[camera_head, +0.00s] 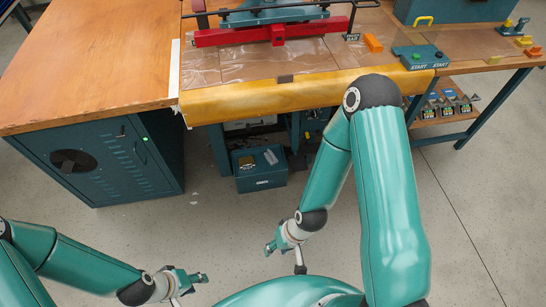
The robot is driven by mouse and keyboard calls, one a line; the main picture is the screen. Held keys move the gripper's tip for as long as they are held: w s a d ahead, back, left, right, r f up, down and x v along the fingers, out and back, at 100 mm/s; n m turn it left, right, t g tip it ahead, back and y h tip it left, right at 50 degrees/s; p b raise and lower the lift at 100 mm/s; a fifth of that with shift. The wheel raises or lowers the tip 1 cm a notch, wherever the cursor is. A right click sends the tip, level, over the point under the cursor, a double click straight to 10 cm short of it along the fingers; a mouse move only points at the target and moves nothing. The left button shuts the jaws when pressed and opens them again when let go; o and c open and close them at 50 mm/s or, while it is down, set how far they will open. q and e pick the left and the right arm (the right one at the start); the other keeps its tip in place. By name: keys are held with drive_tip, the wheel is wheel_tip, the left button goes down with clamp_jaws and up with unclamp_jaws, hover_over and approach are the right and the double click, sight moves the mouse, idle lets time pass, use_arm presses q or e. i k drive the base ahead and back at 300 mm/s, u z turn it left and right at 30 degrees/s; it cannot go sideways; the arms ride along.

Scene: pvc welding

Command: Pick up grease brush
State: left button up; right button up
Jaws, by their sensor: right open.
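I cannot make out a grease brush for certain in the head view. My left gripper (190,288) is low at the left, over the bare floor, with its fingers apart and nothing seen between them. My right gripper (285,259) is near the lower middle, also over the floor, open and empty. Both grippers are in front of the workbench (100,55), well apart from the things on it.
On the bench are a red clamp bar (240,36), an orange block (373,43) and a control box with START buttons (420,57). A yellow roll edge (240,103) runs along the front. A teal box (262,178) sits below. A lower shelf (447,114) holds several small items.

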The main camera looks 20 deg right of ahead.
sight(270, 156)
drive_tip(key=i, duration=0.95)
drive_tip(key=u, duration=0.05)
